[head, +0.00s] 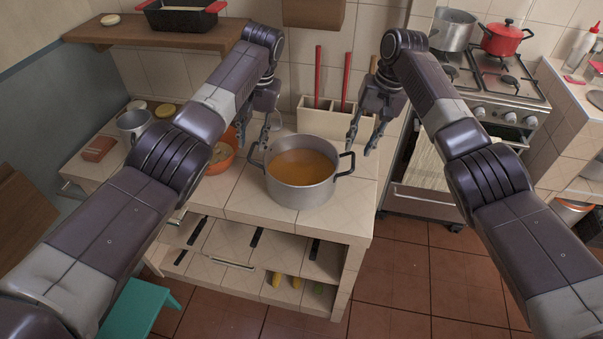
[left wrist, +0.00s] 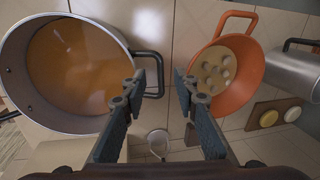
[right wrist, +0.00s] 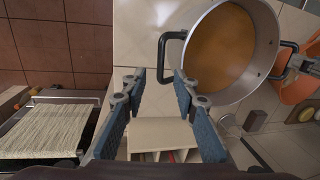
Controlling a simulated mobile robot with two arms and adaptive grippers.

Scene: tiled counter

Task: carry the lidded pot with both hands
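A grey metal pot (head: 300,195) of orange liquid stands on the tiled counter; I see no lid on it. Its black left handle (head: 256,158) and right handle (head: 347,163) stick out at the sides. My left gripper (head: 262,138) is open and empty above the left handle, and in the left wrist view that handle (left wrist: 158,75) shows between the fingertips. My right gripper (head: 362,147) is open and empty above the right handle, which shows beyond and between the fingertips in the right wrist view (right wrist: 163,55). Neither gripper clearly touches the pot.
An orange bowl (head: 219,157) sits close to the pot's left, with a metal pot (head: 134,122) beyond. A holder with red-handled utensils (head: 335,121) stands behind. A red lidded pot (head: 502,41) is on the stove at right. The counter in front of the pot is clear.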

